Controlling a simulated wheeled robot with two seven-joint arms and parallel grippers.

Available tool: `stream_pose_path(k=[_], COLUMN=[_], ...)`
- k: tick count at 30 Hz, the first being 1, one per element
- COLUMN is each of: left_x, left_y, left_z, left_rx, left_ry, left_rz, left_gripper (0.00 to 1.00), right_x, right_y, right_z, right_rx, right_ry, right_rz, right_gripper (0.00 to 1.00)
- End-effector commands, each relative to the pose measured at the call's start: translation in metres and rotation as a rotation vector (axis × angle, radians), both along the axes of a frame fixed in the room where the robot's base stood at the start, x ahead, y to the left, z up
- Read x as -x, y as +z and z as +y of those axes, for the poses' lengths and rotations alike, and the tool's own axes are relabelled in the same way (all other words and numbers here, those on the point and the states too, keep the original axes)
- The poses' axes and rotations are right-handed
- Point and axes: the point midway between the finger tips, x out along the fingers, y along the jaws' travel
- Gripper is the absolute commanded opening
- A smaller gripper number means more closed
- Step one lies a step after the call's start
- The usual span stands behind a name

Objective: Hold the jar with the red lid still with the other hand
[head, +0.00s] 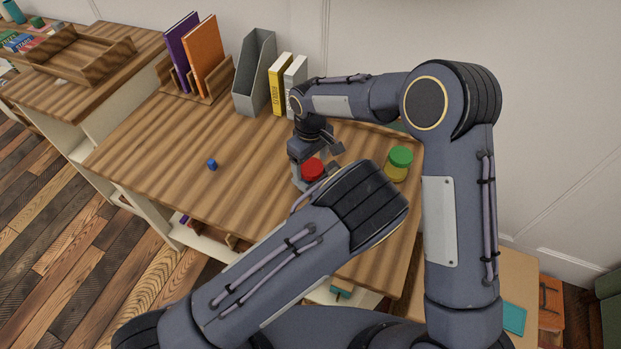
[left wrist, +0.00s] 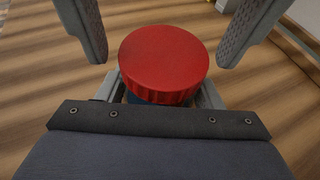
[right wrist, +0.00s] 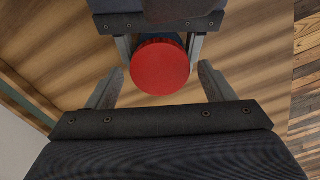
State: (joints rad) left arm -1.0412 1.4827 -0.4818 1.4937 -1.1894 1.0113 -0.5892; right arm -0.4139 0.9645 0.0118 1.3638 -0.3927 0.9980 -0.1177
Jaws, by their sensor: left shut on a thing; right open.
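The jar with the red lid (head: 313,168) stands on the desk, partly hidden by my arms. Its lid fills the middle of the left wrist view (left wrist: 164,62) and shows in the right wrist view (right wrist: 160,68). A little blue shows under the lid. My left gripper (left wrist: 160,92) is shut on the jar below the lid; in the head view my left arm mostly hides it. My right gripper (right wrist: 160,72) is open, with its fingers spread on either side of the lid and gaps at both sides. It comes from the opposite side to the left gripper.
A jar with a green lid (head: 400,156) stands to the right, close to my right arm. A small blue object (head: 212,165) lies on the left of the desk (head: 150,150). Books (head: 202,55) and a grey file holder (head: 255,72) stand along the back.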

Motion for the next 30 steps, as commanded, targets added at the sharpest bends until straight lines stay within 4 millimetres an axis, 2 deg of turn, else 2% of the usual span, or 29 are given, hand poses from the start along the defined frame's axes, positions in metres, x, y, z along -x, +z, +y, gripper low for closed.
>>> stream_pose_path(k=[3,12,22,23,27,30], left_x=[-0.0001,-0.0001,-0.0001,0.0000,0.0000,0.0000], left_y=[0.0002,0.0002,0.0002,0.0002,0.0002,0.0002], left_z=[0.0001,0.0001,0.0001,0.0001,0.0001,0.0001], left_rx=[0.000,0.000,0.000,0.000,0.000,0.000], left_ry=[0.000,0.000,0.000,0.000,0.000,0.000], left_rz=[0.000,0.000,0.000,0.000,0.000,0.000], left_gripper=[0.00,0.00,0.00,0.00,0.00,0.00], right_x=[0.0004,0.0002,0.0002,0.0001,0.0001,0.0001], right_y=[-0.0069,-0.0077,-0.0073,-0.0073,-0.0073,-0.0073], right_z=[-0.0004,-0.0002,-0.0001,-0.0001,-0.0001,0.0000], right_rx=[0.001,0.001,0.000,0.000,0.000,0.000], right_ry=[0.000,0.001,0.001,0.001,0.001,0.001], right_rz=[0.001,0.001,0.000,0.000,0.000,0.000], right_gripper=[0.75,0.74,0.31,0.59,0.77,0.79])
